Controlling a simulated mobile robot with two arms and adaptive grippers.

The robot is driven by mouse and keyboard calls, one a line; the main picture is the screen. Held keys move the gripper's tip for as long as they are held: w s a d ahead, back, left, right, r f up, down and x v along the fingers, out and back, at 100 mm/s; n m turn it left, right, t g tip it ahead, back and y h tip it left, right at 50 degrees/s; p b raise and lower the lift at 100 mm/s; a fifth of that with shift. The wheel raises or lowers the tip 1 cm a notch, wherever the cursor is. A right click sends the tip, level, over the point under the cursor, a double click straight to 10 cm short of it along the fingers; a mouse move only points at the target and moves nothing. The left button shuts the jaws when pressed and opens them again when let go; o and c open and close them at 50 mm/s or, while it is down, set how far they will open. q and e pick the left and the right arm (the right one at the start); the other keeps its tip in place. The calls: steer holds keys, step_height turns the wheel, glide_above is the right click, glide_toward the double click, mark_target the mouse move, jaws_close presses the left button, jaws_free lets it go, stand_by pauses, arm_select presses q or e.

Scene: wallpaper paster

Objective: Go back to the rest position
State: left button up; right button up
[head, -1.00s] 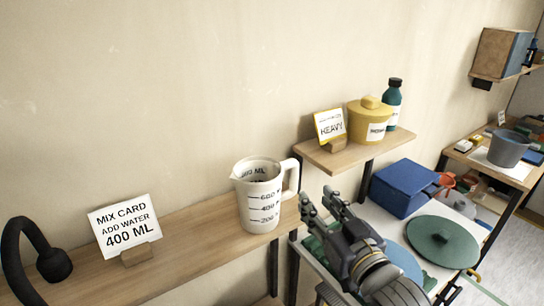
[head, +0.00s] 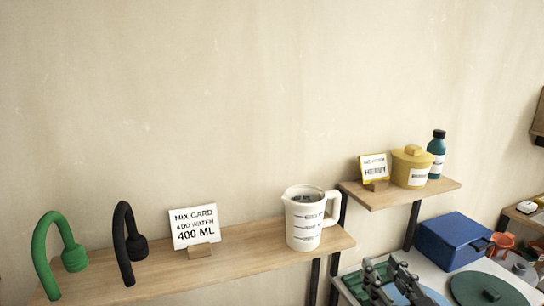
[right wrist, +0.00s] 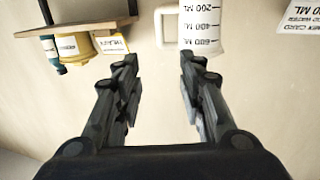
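My right gripper (head: 390,278) shows at the bottom right of the head view, below and right of the white measuring jug. In the right wrist view its two fingers (right wrist: 160,80) stand wide apart with nothing between them. The white measuring jug (head: 304,222) stands upright on the wooden shelf, apart from the gripper; it also shows upside down in the right wrist view (right wrist: 201,25). My left gripper is in neither view.
The wooden shelf (head: 240,262) also holds a card reading 400 ML (head: 194,226), a black tap (head: 128,245) and a green tap (head: 55,255). A higher shelf (head: 440,186) bears a yellow pot (head: 410,167) and a teal bottle (head: 437,155). A blue box (head: 452,240) stands below.

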steer(key=w+d+f+g+h, duration=0.1)
steer(key=w+f+g, duration=0.1)
steer(key=f, duration=0.9)
steer(key=w+d+f+g, duration=0.2)
steer(key=f, duration=1)
steer(key=s+f+g+h, duration=0.15)
steer(key=s+f, duration=0.25)
steer(key=f, duration=0.8)
steer(key=s+f+g+y, duration=0.1)
steer(key=s+f+g, duration=0.25)
steer(key=f, duration=0.85)
steer(key=s+f+g, duration=0.4)
steer(key=s+f, duration=1.4)
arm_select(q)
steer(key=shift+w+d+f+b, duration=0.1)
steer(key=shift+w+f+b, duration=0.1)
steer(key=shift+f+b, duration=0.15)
arm_select(e)
steer(key=s+f+g, duration=0.1)
steer(key=s+f, duration=0.3)
steer(key=s, duration=0.6)
steer(key=s+f+n+g, duration=0.1)
steer(key=s+f, duration=0.3)
steer(key=s, duration=0.7)
steer(key=shift+s+a+f+g+h, duration=0.15)
steer(key=shift+s+f+g+h, duration=0.15)
steer(key=shift+g, duration=0.5)
